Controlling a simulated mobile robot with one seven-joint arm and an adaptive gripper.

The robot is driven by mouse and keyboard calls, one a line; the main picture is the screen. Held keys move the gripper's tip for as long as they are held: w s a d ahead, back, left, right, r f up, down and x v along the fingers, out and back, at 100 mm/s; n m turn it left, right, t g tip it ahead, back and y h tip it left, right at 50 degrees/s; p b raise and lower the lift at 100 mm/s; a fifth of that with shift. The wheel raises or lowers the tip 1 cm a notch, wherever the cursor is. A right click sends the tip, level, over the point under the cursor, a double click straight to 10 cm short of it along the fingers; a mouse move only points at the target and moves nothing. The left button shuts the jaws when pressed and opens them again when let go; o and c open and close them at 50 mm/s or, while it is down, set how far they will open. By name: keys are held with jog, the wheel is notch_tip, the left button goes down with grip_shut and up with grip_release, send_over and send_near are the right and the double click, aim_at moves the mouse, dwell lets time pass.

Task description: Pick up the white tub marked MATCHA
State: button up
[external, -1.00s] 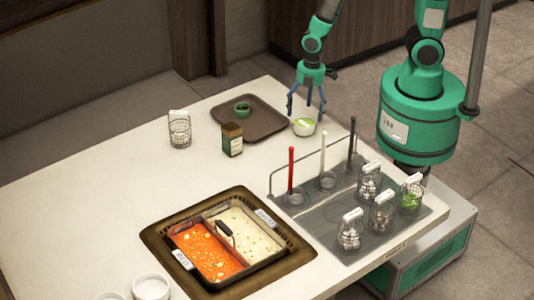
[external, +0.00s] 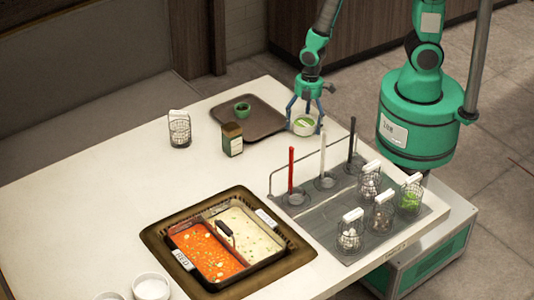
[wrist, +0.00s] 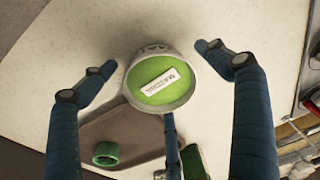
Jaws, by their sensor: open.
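The white tub (external: 304,126) stands on the table near its back right edge, beside the brown tray. In the wrist view the tub (wrist: 160,82) has a green top with a small white label, whose print is too small to read. My gripper (external: 305,118) is over the tub with its fingers pointing down around it. In the wrist view my gripper (wrist: 155,60) is open, with blue fingers on both sides of the tub and a gap to each.
The brown tray (external: 262,122) with a small green cup (external: 242,108) lies left of the tub. A dark green box (external: 232,139) stands in front of the tray. The rack (external: 345,218) with ladles and wire baskets is at the right front. A sauce well (external: 195,260) is further forward.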

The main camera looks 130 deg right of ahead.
jog(key=shift+f, duration=0.35)
dwell(0.3)
jog(key=c, duration=1.4)
jog(key=shift+r, duration=0.1)
jog(key=shift+r+p, duration=0.3)
jog(key=shift+r, duration=0.45)
notch_tip(320, 180, up, 2)
jog(key=shift+w+r+p, duration=0.1)
jog(key=shift+p, duration=0.35)
jog(key=s+a, duration=0.2)
jog(key=s, duration=0.2)
jog(key=s+a, duration=0.3)
jog(key=s, duration=0.2)
jog(key=s+a+r, duration=0.1)
jog(key=s+a, duration=0.2)
jog(key=s, duration=0.1)
jog(key=shift+s+a+r, duration=0.1)
jog(key=shift+s+a, duration=0.1)
jog(key=shift+s, duration=0.15)
